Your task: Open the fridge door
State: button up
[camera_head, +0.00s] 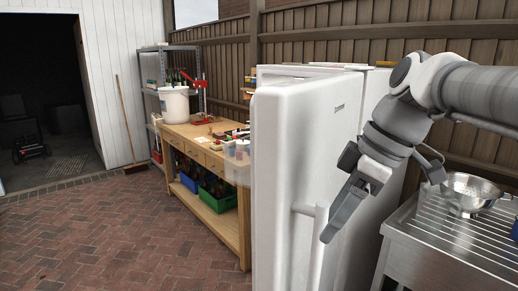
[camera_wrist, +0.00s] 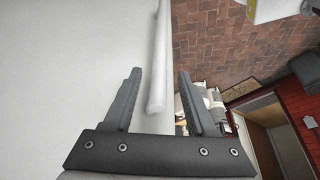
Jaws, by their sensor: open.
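The white fridge door (camera_head: 290,150) stands in the middle of the head view, with a small logo high on its front. Its pale bar handle (camera_head: 319,250) is low on that face. My gripper (camera_head: 330,232) points down beside the handle, partly in front of it. In the wrist view my gripper (camera_wrist: 159,75) is open, with a finger on either side. The handle (camera_wrist: 158,60) runs between the fingers in the picture, and its rounded end shows. I cannot tell whether either finger touches it. The door surface (camera_wrist: 90,50) fills the left.
A wooden workbench (camera_head: 215,165) with a white bucket (camera_head: 174,103) and crates stands left of the fridge. A steel sink unit (camera_head: 445,240) with a colander (camera_head: 468,192) is close on the right. Brick paving (camera_head: 100,235) at the left is clear.

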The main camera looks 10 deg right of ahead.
jog(key=p+v, duration=0.2)
jog(key=v, duration=0.9)
jog(key=shift+d+r, duration=0.2)
jog(key=shift+r, duration=0.15)
jog(key=shift+s, duration=0.1)
jog(key=s+a+f+m+t+h+p, duration=0.1)
jog(key=s+a+f+m+h, duration=0.1)
jog(key=f+m, duration=0.4)
jog(key=s+a+f+m+t+h+p, duration=0.1)
jog(key=s+a+f+m, duration=0.3)
jog(key=f, duration=0.7)
jog(key=shift+s+a+f+m+t+h, duration=0.2)
jog(key=shift+m+t+h, duration=0.45)
jog(key=shift+m, duration=0.65)
jog(key=shift+w, duration=0.1)
jog(key=shift+c, duration=0.6)
